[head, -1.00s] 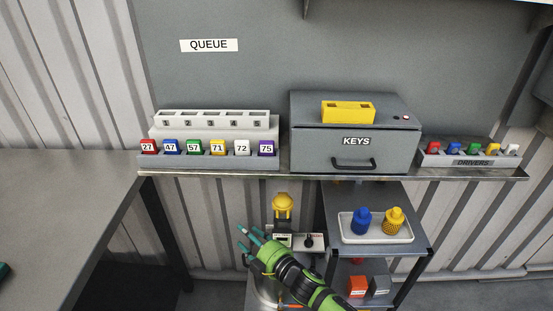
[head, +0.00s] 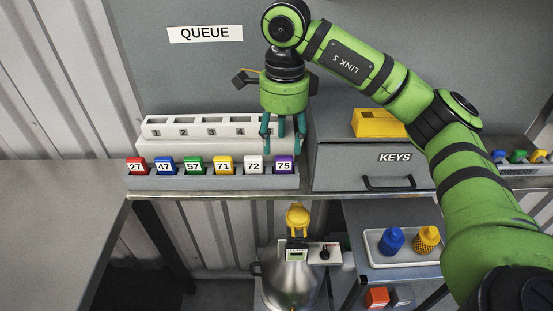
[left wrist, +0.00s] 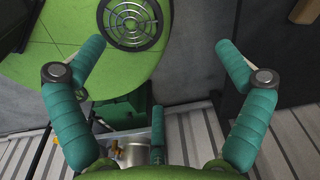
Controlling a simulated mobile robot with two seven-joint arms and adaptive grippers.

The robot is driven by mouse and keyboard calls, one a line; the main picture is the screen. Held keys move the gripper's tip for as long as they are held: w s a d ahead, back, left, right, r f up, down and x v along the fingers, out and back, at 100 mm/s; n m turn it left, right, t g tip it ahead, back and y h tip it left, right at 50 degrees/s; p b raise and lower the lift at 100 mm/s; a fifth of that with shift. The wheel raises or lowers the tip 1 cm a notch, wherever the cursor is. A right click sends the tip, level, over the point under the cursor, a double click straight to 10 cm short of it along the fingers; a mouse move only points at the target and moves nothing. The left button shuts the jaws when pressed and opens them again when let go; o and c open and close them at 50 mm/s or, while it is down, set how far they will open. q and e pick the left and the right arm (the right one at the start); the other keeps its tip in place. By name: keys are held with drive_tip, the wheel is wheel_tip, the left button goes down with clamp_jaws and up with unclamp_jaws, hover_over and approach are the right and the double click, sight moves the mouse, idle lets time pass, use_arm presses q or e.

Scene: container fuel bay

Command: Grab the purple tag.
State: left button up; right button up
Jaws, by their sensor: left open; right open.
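The purple tag (head: 284,165), marked 75, stands upright in the right-end slot of the grey tag rack (head: 228,182) on the shelf. My right gripper (head: 282,140) points down just above the purple tag, its teal fingers open, with nothing seen between them. Whether the fingertips touch the tag I cannot tell. My left gripper (left wrist: 155,80) is open and empty in the left wrist view, away from the rack. It is not in the head view.
Several other numbered tags fill the rack, with the white tag (head: 253,167) nearest. The white queue block (head: 190,146) stands behind. The grey keys box (head: 350,160) is close on the right. A yellow holder (head: 378,123) sits on it.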

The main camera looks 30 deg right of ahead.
sight(284, 159)
drive_tip(key=shift+s+d+f, duration=0.15)
drive_tip(key=shift+d, duration=0.1)
drive_tip(key=shift+s+f, duration=0.2)
drive_tip(key=shift+f, duration=0.05)
wheel_tip(284, 159, down, 5)
drive_tip(key=shift+w+p, duration=0.15)
drive_tip(key=shift+p, duration=0.95)
drive_tip(key=shift+f, duration=0.35)
use_arm(q)
drive_tip(key=shift+s+d+r, duration=0.1)
drive_tip(key=shift+s+r, duration=0.1)
drive_tip(key=shift+r, duration=0.35)
drive_tip(key=shift+s+d+r, duration=0.1)
drive_tip(key=shift+s+r, duration=0.1)
drive_tip(key=shift+r, duration=0.35)
drive_tip(key=shift+w, duration=0.1)
use_arm(e)
drive_tip(key=shift+c, duration=0.4)
clamp_jaws()
